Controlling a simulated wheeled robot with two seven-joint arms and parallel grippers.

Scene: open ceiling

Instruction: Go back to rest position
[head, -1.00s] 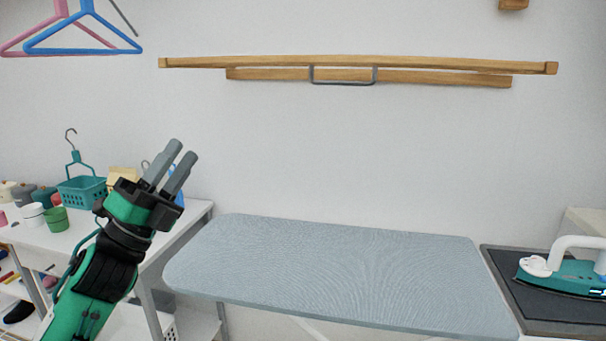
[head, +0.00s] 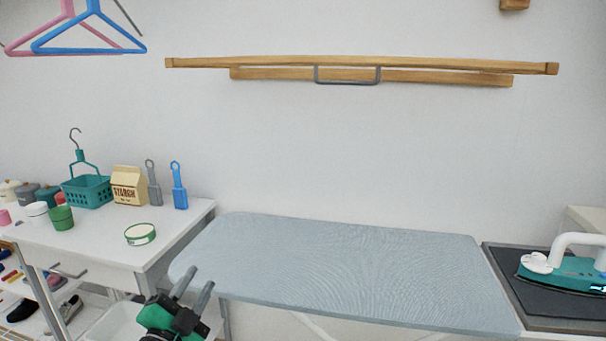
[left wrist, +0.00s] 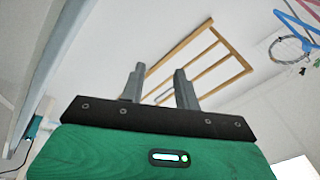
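My left gripper (head: 199,288) shows low in the head view, in front of the ironing board's left end and right of the white side table. Its two grey fingers point up and stand apart with nothing between them. In the left wrist view the same gripper (left wrist: 158,85) is open and empty, with the wall rack and hangers beyond it. My right gripper is in neither view.
The blue-grey ironing board (head: 340,265) is bare. A teal iron (head: 565,275) rests on a dark pad at right. The white table (head: 105,240) holds a teal basket (head: 88,190), a starch carton (head: 129,186) and a green-rimmed round tin (head: 140,234). A wooden rack (head: 360,68) hangs on the wall.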

